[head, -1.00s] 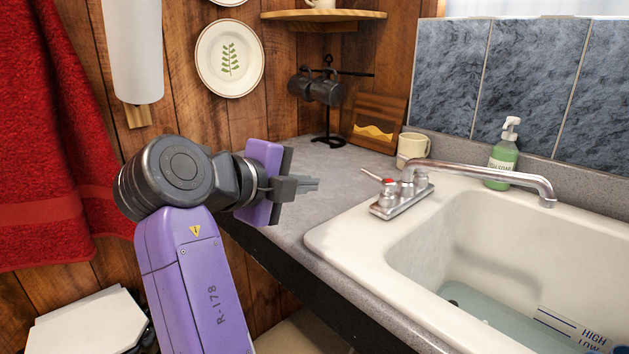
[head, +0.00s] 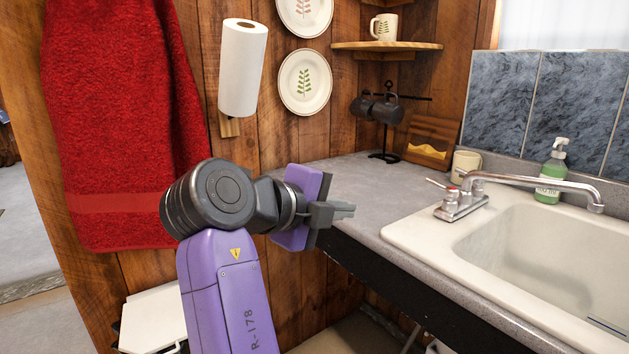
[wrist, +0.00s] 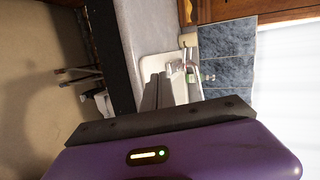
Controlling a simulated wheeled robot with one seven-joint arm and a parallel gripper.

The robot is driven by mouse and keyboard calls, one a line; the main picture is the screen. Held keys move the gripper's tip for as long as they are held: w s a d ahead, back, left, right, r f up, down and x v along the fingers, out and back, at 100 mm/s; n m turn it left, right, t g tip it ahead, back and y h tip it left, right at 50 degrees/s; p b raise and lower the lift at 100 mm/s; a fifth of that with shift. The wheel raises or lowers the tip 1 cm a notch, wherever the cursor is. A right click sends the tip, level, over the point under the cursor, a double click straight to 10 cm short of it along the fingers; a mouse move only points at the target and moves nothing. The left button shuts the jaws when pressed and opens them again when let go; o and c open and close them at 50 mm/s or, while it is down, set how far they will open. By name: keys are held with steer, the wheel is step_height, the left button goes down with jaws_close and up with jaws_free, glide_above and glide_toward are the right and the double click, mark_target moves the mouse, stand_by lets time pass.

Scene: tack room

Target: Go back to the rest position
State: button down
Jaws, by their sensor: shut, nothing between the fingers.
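My gripper (head: 338,212) is shut and empty at the end of my bent purple and grey arm. In the head view it points right, in front of the left end of the grey counter (head: 360,180). It appears apart from the counter. In the wrist view the purple gripper body fills the bottom, and its dark fingers (wrist: 157,92) point up over the white sink (wrist: 155,65).
The sink (head: 540,245) and faucet (head: 530,183) are at the right, with a green soap bottle (head: 551,172) and a cream mug (head: 465,166) behind. A black mug rack (head: 384,130) stands at the back. A red towel (head: 120,120) and paper towel roll (head: 242,68) hang at left.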

steer(key=w+a+r+n+t+y, duration=0.3)
steer(key=w+a+r+n+t, duration=0.15)
steer(key=n, duration=0.35)
steer(key=s+f+n+t+y, duration=0.2)
steer(key=s+f+n+y, duration=0.2)
steer(key=f+n, duration=0.4)
steer(key=s+f+n+t+y, duration=0.3)
steer(key=f+n+y, duration=0.1)
steer(key=f+n, duration=0.35)
steer(key=s+d+f+n+y, duration=0.3)
steer(key=s+d+f+n, duration=0.25)
steer(key=s+f, duration=0.35)
steer(key=s+d+f+m+g+h, duration=0.1)
steer(key=s+d+f+g+h, duration=0.3)
steer(key=s, duration=0.8)
steer(key=s+d+f+m+t+y, duration=0.15)
steer(key=s+d, duration=0.35)
steer(key=s, duration=0.8)
steer(key=s+d+f+g+h, duration=0.2)
steer(key=s+d+f, duration=0.25)
steer(key=s, duration=0.75)
step_height(320, 180, up, 13)
steer(key=p, duration=1.2)
steer(key=shift+w+d+r+p, duration=0.2)
steer(key=shift+d+p, duration=0.1)
steer(key=shift+d, duration=0.1)
